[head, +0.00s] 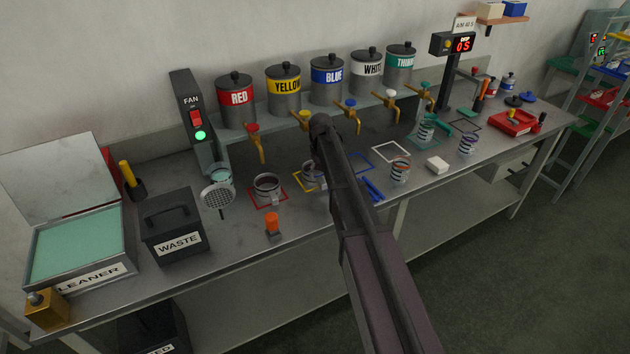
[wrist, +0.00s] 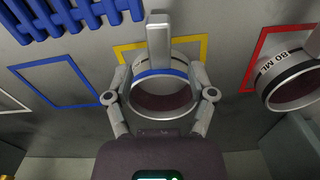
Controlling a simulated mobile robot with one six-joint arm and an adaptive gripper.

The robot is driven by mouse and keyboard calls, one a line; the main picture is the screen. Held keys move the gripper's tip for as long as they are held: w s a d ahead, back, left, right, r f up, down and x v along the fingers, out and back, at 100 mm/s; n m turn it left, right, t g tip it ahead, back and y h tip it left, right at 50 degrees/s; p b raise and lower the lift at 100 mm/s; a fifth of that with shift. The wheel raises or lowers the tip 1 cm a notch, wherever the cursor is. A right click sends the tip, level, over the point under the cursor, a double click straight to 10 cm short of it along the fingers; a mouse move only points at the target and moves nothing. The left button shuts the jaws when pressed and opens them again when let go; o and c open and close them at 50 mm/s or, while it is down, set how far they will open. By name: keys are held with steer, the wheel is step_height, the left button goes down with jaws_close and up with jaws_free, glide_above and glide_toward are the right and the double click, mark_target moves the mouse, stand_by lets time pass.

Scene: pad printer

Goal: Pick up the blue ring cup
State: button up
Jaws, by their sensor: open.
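The blue ring cup (wrist: 165,104) is a grey metal cup with a blue band around its rim and a flat grey handle. In the wrist view it stands over the yellow outline on the bench, its handle toward the top. My gripper (wrist: 159,80) is open, with one finger on each side of the cup. I cannot tell whether the fingers touch its wall. In the head view the cup (head: 309,179) is partly hidden behind my arm, and my fingers cannot be made out there.
Another cup (wrist: 290,86), marked 80 ML, stands close by at the red outline (wrist: 259,48). A blue slatted piece (wrist: 75,17) lies near the empty blue outline (wrist: 55,82). Paint taps, such as the blue one (head: 351,104), overhang the bench (head: 237,250). An orange-topped item (head: 272,224) stands in front.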

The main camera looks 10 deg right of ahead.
mark_target(320, 178)
steer(key=shift+f+b, duration=1.45)
steer(key=shift+f, duration=0.35)
jaws_close()
